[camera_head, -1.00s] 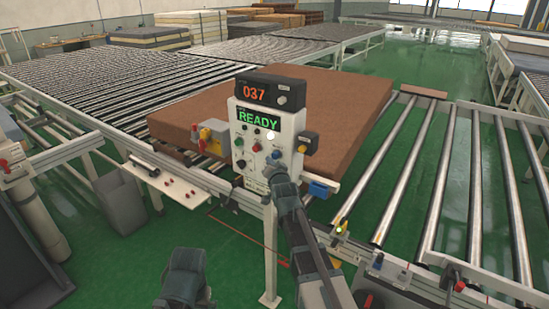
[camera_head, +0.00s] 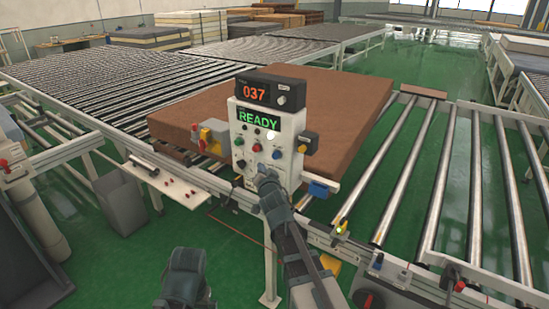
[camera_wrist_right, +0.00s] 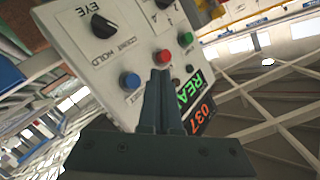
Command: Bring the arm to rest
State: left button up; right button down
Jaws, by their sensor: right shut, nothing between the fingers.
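My right gripper (camera_head: 262,169) is shut and empty in front of the lower part of the white control panel (camera_head: 243,130). In the right wrist view the closed fingers (camera_wrist_right: 160,74) point at the panel face, by the red button (camera_wrist_right: 163,57). I cannot tell whether they touch it. The panel has a green READY screen (camera_head: 258,119), coloured buttons and dark knobs. A black box showing 037 (camera_head: 256,92) sits on top. A dark link of my left arm shows at the bottom of the head view; its fingers are not visible.
A brown mattress (camera_head: 335,97) lies on the rollers behind the panel. A roller conveyor (camera_head: 75,85) runs back on the left, and bare rollers (camera_head: 437,190) are on the right. The conveyor's front rail and a grey bin (camera_head: 120,202) are close by. Green floor is open at the lower left.

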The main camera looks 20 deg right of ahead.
jog(key=shift+f, duration=0.1)
dwell(0.3)
jog(key=s+a+f+n+g, duration=0.5)
jog(key=s+a+f+g, duration=0.35)
jog(key=s+f, duration=0.45)
jog(key=s+a+f+n+g, duration=0.2)
jog(key=s+a+n+g, duration=0.1)
jog(key=s, duration=0.7)
jog(key=s+a+f+n+g, duration=0.3)
jog(key=s+a+n+g, duration=0.1)
jog(key=s, duration=0.7)
jog(key=shift+a+f+n+g+y, duration=0.2)
jog(key=shift+f+n+g+y, duration=0.1)
jog(key=shift+g+y, duration=0.15)
jog(key=shift+s, duration=0.1)
